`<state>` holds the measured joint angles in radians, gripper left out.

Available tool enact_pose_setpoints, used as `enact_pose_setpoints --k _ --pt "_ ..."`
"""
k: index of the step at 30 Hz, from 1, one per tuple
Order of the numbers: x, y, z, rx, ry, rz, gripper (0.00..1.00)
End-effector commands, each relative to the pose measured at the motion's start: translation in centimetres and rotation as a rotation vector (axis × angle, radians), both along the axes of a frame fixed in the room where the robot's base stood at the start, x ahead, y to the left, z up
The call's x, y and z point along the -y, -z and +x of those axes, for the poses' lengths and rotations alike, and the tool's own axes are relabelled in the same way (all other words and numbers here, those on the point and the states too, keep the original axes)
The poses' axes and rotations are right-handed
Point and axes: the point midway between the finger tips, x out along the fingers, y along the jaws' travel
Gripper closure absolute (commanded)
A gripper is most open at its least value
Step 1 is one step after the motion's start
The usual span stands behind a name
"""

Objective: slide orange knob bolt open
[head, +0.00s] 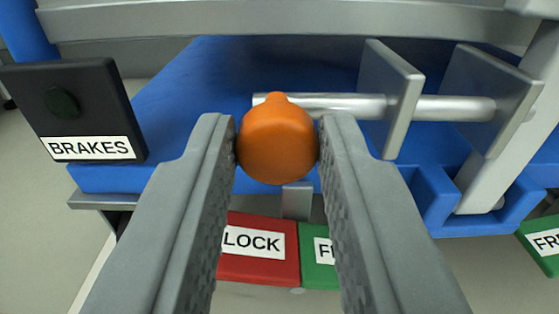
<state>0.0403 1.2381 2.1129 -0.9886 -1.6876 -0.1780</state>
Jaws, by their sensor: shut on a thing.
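The orange knob (277,142) is a round ball in the middle of the head view. It sits on a silver bolt rod (342,106) that runs to the right through two upright grey metal plates. My gripper (277,145) is shut on the knob, with one finger touching its left side and one its right. The near plate (392,92) and the far-right plate (487,97) stand around the rod. The rod's left end shows just behind the knob.
A black box labelled BRAKES (75,110) stands at the left. A red LOCK label (262,266) and a partly hidden green label (318,277) lie below the knob. Blue housing (190,95) lies behind the rod. Another green label (543,243) is at the right edge.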

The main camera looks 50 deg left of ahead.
Motion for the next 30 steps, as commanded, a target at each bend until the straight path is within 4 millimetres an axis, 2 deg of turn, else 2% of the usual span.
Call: enact_pose_setpoints --k 5,6,9,20,23,30 --pt "-0.1 0.1 -0.4 -0.005 -0.006 0.003 1.00" --pt "-0.1 0.1 -0.4 -0.005 -0.006 0.003 0.71" --pt "-0.1 0.1 -0.4 -0.005 -0.006 0.003 0.54" --pt "0.2 0.1 -0.5 -0.005 -0.004 0.002 0.54" --pt "1.0 0.1 -1.0 -0.005 -0.003 0.002 0.54" --pt "4.2 0.1 -3.2 -0.005 -0.001 0.001 0.54"
